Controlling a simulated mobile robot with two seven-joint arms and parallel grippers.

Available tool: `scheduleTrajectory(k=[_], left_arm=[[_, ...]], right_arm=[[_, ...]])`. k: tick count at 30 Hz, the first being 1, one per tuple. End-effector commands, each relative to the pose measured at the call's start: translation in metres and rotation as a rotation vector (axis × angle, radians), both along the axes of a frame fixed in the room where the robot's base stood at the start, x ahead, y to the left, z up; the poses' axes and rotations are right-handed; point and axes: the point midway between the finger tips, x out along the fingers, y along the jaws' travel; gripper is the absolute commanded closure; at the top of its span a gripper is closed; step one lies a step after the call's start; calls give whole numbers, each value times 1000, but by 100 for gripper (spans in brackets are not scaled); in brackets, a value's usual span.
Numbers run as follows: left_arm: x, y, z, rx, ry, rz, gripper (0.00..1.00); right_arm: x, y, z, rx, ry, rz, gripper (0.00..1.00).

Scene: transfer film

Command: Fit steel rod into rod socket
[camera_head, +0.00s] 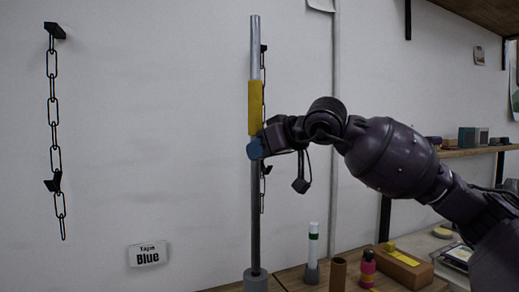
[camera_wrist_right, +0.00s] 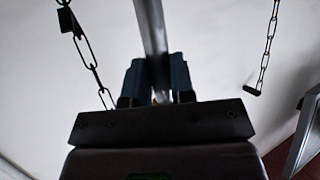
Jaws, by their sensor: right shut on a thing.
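The steel rod (camera_head: 256,205) stands upright in the head view, with a yellow band (camera_head: 255,105) around its upper part. Its lower end meets a grey cylindrical socket (camera_head: 256,281) at the bottom of the view; I cannot tell how deep it sits. My right gripper (camera_head: 256,147) is shut on the rod just below the yellow band. The right wrist view shows the rod (camera_wrist_right: 152,40) running up between the two blue fingers (camera_wrist_right: 160,80). My left gripper is not in view.
On the table right of the socket stand a white and green tube (camera_head: 313,245), a brown cylinder (camera_head: 338,274), a pink and black bottle (camera_head: 367,268) and a wooden box (camera_head: 403,266). Chains hang on the wall, one (camera_head: 53,120) at left and one behind the rod.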

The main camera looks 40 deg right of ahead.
Motion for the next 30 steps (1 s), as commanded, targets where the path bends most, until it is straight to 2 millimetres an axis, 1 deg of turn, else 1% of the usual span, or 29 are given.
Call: scheduleTrajectory(k=[2,25,30], left_arm=[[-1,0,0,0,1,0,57],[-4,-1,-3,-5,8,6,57],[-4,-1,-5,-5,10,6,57]], right_arm=[[-1,0,2,0,-4,0,100],[-1,0,2,0,-5,0,100],[0,0,-1,0,-3,0,100]])
